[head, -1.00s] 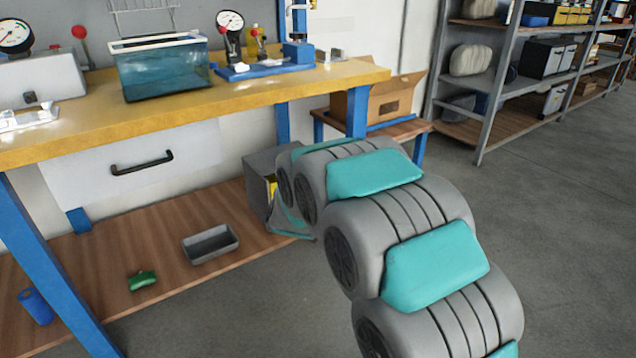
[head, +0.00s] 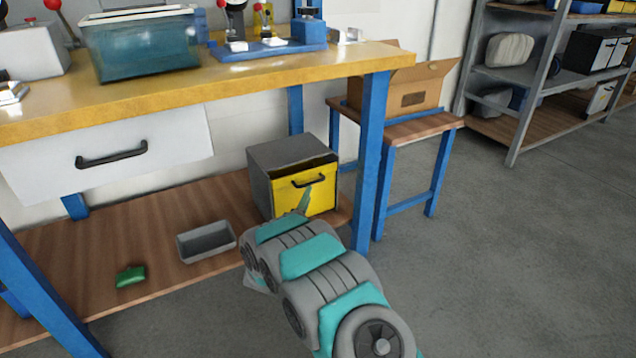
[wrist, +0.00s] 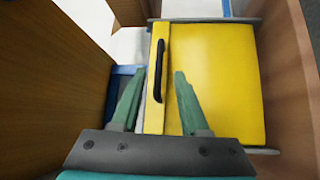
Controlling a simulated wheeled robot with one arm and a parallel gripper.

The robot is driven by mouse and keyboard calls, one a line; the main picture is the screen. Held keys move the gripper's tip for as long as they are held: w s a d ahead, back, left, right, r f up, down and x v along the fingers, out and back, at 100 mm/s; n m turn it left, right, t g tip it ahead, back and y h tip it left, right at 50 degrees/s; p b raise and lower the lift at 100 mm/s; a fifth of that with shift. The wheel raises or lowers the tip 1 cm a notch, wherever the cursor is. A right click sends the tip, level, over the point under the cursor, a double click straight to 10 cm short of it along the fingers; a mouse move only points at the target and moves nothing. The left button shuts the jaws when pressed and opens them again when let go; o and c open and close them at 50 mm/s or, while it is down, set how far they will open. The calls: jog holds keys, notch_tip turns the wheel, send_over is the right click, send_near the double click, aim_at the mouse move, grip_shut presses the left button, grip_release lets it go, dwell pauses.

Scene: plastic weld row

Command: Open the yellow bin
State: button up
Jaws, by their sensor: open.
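The yellow bin is a grey box with a yellow front (head: 318,199) and a black handle (head: 308,181), on the wooden lower shelf under the bench. A dark gap shows above its yellow front. My gripper (head: 304,202) is just in front of this face in the head view, and only a finger shows there. In the wrist view the yellow front (wrist: 215,80) fills the right middle. My gripper's two green fingers (wrist: 159,76) are apart, with the black handle (wrist: 158,70) appearing between them. I cannot tell whether they touch it.
A grey tray (head: 207,242) and a green object (head: 131,276) lie on the lower shelf (head: 180,211) left of the bin. A blue bench leg (head: 370,150) stands right of the bin. A side table with a cardboard box (head: 415,92) is beyond. The floor at right is clear.

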aim_at(314, 183)
jog(key=x, duration=0.7)
jog(key=shift+w, duration=0.1)
jog(key=shift+c, duration=0.3)
grip_shut()
dwell(1.0)
